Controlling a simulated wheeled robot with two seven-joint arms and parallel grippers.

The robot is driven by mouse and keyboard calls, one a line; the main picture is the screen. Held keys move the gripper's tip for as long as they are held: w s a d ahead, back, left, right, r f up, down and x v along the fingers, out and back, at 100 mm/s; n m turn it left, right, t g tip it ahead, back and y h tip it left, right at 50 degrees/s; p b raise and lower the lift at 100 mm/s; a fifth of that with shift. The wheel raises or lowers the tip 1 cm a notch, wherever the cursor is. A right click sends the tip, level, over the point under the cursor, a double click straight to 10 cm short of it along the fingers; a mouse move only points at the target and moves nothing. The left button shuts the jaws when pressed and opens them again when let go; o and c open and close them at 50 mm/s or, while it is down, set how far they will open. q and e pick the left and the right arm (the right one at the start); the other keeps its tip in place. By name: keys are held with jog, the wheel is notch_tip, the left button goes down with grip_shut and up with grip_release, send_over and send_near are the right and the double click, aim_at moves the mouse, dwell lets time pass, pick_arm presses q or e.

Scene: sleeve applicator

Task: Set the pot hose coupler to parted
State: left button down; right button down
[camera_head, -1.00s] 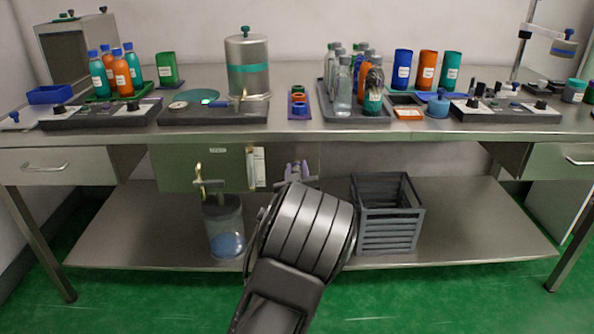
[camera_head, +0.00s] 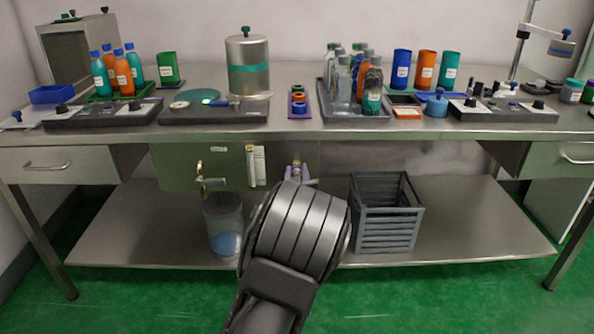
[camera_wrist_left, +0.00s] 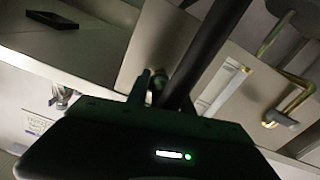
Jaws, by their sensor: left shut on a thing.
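The pot (camera_head: 248,68) is a steel cylinder with a teal band and a teal knob, standing on a dark base on the bench. My left gripper (camera_head: 297,171) is below the bench's front edge, with purple fingers pointing away from me. It is shut on a small brass-coloured piece (camera_head: 296,162), perhaps the hose coupler; the arm hides much of this spot. In the left wrist view a finger (camera_wrist_left: 142,86) shows beside a dark rod or hose that runs up to the right. I cannot tell whether the coupler is joined or parted. My right gripper is not in view.
A brass pipe with a tap (camera_head: 200,178) hangs above a clear bin (camera_head: 222,222) on the lower shelf, left of my arm. A grey slatted crate (camera_head: 388,225) stands to the right. A cabinet panel (camera_head: 178,165) is under the bench.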

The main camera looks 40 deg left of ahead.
pick_arm(q)
jog(key=shift+v, duration=0.9)
jog(key=c, duration=1.1)
grip_release()
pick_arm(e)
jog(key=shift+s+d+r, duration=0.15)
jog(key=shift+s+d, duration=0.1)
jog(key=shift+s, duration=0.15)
pick_arm(q)
jog(key=p+v, duration=0.2)
jog(key=v, duration=0.5)
jog(key=shift+s+d, duration=0.25)
jog(key=shift+s, duration=0.05)
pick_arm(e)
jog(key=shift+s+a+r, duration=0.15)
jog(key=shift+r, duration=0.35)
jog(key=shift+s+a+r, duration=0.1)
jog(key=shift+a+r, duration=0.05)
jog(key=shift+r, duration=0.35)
pick_arm(q)
jog(key=shift+f, duration=0.1)
